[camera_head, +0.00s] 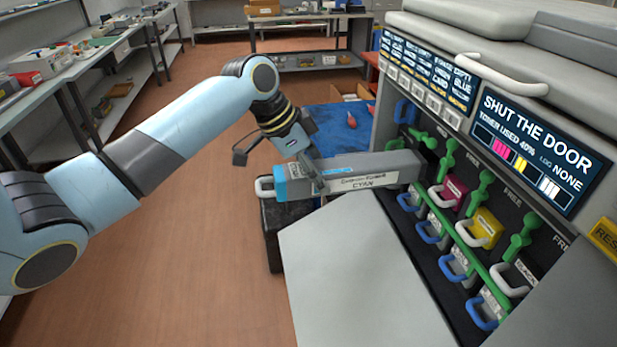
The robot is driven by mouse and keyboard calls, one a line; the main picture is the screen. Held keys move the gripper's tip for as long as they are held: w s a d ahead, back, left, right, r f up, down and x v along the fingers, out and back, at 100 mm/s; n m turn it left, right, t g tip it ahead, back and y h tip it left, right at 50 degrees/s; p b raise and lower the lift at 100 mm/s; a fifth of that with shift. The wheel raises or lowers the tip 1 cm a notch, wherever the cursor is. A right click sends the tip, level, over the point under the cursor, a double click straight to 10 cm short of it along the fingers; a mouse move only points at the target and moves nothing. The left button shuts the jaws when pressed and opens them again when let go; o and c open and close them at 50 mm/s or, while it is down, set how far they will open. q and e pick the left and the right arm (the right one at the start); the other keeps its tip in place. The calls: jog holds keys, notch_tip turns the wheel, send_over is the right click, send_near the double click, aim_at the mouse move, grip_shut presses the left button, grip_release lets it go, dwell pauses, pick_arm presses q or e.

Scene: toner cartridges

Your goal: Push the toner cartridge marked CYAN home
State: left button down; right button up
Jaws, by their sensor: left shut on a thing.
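The CYAN toner cartridge (390,165) is a long grey box with a white label and a blue end (280,183) bearing a white loop handle. My left gripper (318,175) is shut on it near the blue end. The cartridge lies roughly level, its far end at the leftmost upper slot of the printer (535,70); most of its length is outside. How far its tip is inside is hard to tell. A green lever (447,158) stands just right of that slot. My right gripper is not in view.
Magenta (452,191) and yellow (485,228) cartridges sit in neighbouring slots with green levers, above a row of blue handles. The grey open door (345,265) spreads below the cartridge. The printer screen (535,145) reads "SHUT THE DOOR". Open floor lies left.

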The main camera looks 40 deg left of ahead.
pick_arm(q)
jog(key=shift+w, duration=0.15)
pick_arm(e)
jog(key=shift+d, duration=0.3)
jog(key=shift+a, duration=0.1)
pick_arm(q)
jog(key=shift+r, duration=0.1)
jog(key=shift+p, duration=0.4)
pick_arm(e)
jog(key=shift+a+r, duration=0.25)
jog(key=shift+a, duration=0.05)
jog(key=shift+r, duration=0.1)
